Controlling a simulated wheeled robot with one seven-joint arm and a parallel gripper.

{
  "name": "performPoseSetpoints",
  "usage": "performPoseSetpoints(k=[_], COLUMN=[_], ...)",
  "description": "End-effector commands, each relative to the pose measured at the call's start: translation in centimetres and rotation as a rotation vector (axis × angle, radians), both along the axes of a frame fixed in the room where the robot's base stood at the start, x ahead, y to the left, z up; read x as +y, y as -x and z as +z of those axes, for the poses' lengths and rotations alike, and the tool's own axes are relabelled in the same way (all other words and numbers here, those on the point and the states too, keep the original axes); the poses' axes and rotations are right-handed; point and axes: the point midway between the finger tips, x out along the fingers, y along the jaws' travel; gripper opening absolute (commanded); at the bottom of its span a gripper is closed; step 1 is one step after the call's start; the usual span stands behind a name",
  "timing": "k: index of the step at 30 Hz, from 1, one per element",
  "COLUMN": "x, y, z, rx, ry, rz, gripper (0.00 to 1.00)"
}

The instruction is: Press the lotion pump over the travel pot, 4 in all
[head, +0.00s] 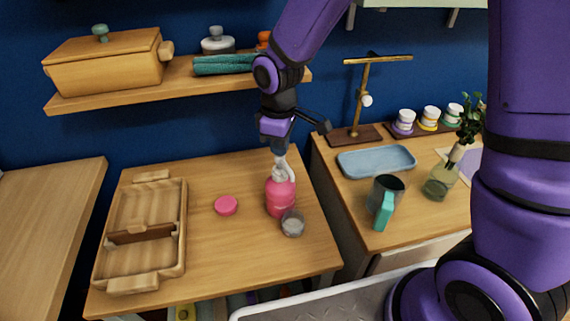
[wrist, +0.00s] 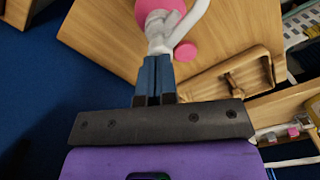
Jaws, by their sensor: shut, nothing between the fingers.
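The pink lotion bottle (head: 281,197) stands upright on the wooden table, with a white pump head (head: 281,169) on top. The small clear grey travel pot (head: 292,223) stands right beside it, on its front-right side. My gripper (head: 279,154) points down just above the pump head; its fingers are together. In the wrist view the shut fingertips (wrist: 155,62) are at the white pump (wrist: 160,38), with the pink bottle (wrist: 158,8) beyond. I cannot tell whether they touch the pump. The pot does not show in the wrist view.
A round pink lid (head: 226,205) lies on the table left of the bottle. A wooden divided tray (head: 181,230) is at the table's left. On the right-hand counter are a blue tray (head: 376,160) and a dark mug (head: 388,187). A shelf (head: 160,83) hangs behind.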

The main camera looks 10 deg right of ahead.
Motion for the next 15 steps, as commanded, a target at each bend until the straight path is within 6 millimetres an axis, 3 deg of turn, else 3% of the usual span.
performPoseSetpoints(k=[15], x=[0.0], y=[0.0], z=[-1.4], rx=[0.001], ry=[0.0], rz=[0.0], gripper=[0.0])
